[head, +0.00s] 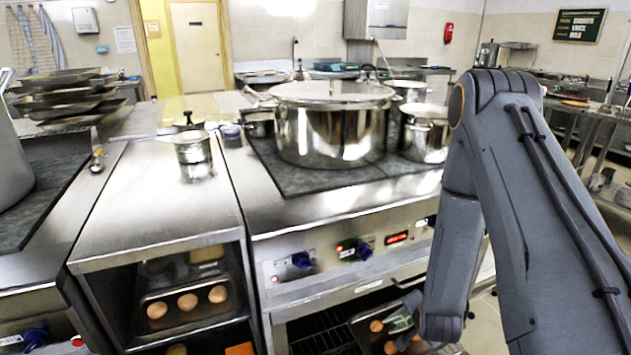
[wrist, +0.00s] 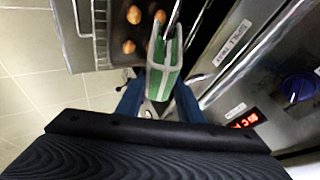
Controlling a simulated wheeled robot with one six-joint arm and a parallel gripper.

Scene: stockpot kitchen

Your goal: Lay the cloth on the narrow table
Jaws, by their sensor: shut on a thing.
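The cloth (wrist: 166,68), green with a pale edge, is between the blue fingers of my gripper (wrist: 160,102) in the wrist view. My gripper is shut on it, and it hangs folded in front of the oven. My fingers are not clearly visible there. A narrow steel-topped unit (head: 135,215) stands left of the stove; I cannot tell whether it is the narrow table.
A large lidded stockpot (head: 333,130) and a smaller pot (head: 425,138) stand on the stove. A small pot (head: 193,147) stands on the narrow unit, whose front top is bare. Below the stove front, a tray (wrist: 117,50) with round brown items lies close to the cloth.

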